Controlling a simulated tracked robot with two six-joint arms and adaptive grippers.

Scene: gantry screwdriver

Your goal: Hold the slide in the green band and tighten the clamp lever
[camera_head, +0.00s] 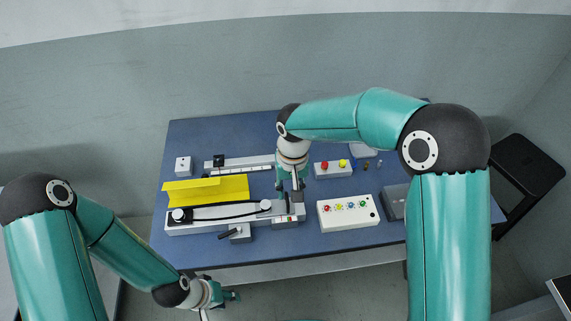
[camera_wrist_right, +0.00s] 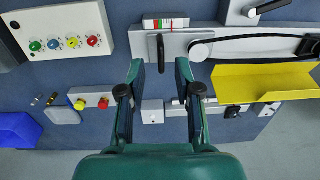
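The belt-driven gantry rail (camera_head: 190,228) lies along the table's front left. At its right end is the slide, a grey plate (camera_wrist_right: 195,45) with an upright black handle (camera_wrist_right: 160,52). A scale with red and green bands (camera_wrist_right: 166,24) sits beside it and also shows in the head view (camera_head: 286,220). The clamp lever (camera_head: 229,235) is a black handle on a grey block at the table's front; it also shows in the wrist view (camera_wrist_right: 268,8). My right gripper (camera_wrist_right: 160,68) is open, its fingertips either side of the handle; contact is unclear. My left gripper (camera_head: 232,296) hangs before the table's front edge.
A yellow angled cover (camera_head: 210,190) stands behind the belt. A white panel with coloured knobs (camera_head: 347,212) is to the right. A box with red and yellow buttons (camera_head: 333,169) is behind it. A small white switch box (camera_head: 183,167) sits at the back left.

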